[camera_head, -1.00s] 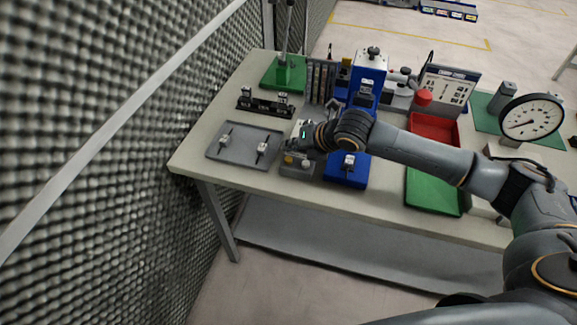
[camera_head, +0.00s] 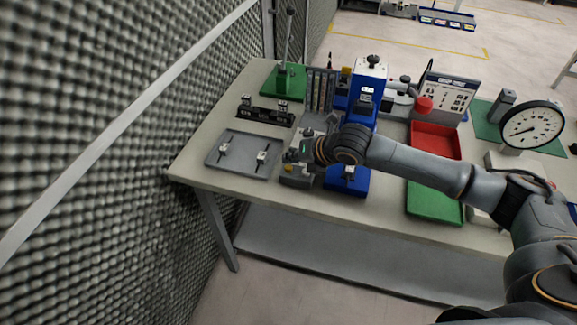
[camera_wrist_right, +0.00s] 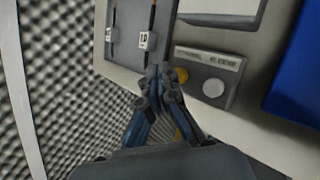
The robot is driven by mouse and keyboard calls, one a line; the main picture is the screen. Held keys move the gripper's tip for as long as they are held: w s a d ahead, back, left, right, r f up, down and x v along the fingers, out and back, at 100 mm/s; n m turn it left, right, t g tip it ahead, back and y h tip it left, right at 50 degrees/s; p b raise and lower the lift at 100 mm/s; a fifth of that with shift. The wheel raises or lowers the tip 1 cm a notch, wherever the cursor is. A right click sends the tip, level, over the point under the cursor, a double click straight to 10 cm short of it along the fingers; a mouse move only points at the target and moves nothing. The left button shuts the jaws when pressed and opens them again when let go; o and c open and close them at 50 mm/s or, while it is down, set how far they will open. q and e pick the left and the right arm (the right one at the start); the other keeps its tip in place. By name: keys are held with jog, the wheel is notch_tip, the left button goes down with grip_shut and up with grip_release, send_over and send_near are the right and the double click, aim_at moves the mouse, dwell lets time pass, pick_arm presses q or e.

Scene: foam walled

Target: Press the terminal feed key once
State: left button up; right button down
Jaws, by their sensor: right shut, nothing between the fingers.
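The terminal (camera_head: 297,179) is a small grey box at the front of the table, left of a blue fixture. My right gripper (camera_head: 299,157) is over the terminal, shut and empty. In the wrist view its fingertips (camera_wrist_right: 162,74) overlap the terminal's left edge beside the yellow part; contact cannot be told. My left gripper is out of view.
A grey tray (camera_head: 212,158) with two small fittings lies left of the terminal. The blue fixture (camera_head: 346,183) stands close on its right. Red (camera_head: 434,139) and green (camera_head: 433,204) bins are farther right. A foam wall (camera_head: 90,130) runs along the left.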

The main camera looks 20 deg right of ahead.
aim_at(291, 169)
jog(key=shift+f, duration=0.1)
dwell(0.6)
jog(key=shift+f, duration=0.3)
jog(key=shift+f, duration=0.6)
dwell(0.6)
jog(key=shift+r, duration=0.1)
jog(key=shift+r+p, duration=0.9)
jog(key=shift+p, duration=0.05)
notch_tip(291, 169, up, 5)
jog(key=p, duration=0.5)
jog(key=shift+r, duration=0.1)
dwell(0.6)
